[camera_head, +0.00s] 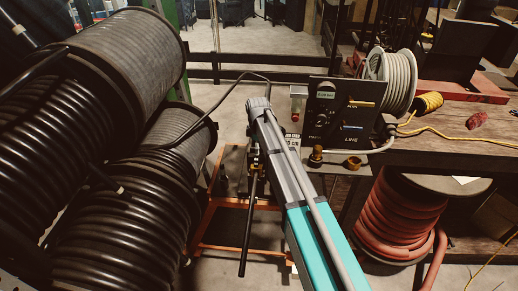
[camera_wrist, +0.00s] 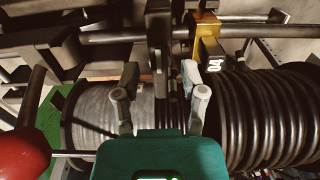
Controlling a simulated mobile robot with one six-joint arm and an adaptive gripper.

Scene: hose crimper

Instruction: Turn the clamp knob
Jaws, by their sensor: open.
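No part is marked as the clamp knob, and I cannot tell which one it is. A round red knob (camera_wrist: 20,152) on a dark rod shows large at the lower left of the wrist view. A brass block (camera_wrist: 206,32) sits on a dark metal bar at the top. My gripper (camera_wrist: 158,88) is open and empty, its two grey fingertips apart over dark metal parts. It touches nothing that I can make out. In the head view my gripper (camera_head: 258,104) is mostly hidden by my arm, beside a black lever rod (camera_head: 246,235).
Large black hose reels (camera_head: 105,60) fill the left side. A red hose coil (camera_head: 400,225) lies below. An orange frame (camera_head: 218,225) stands on the floor.

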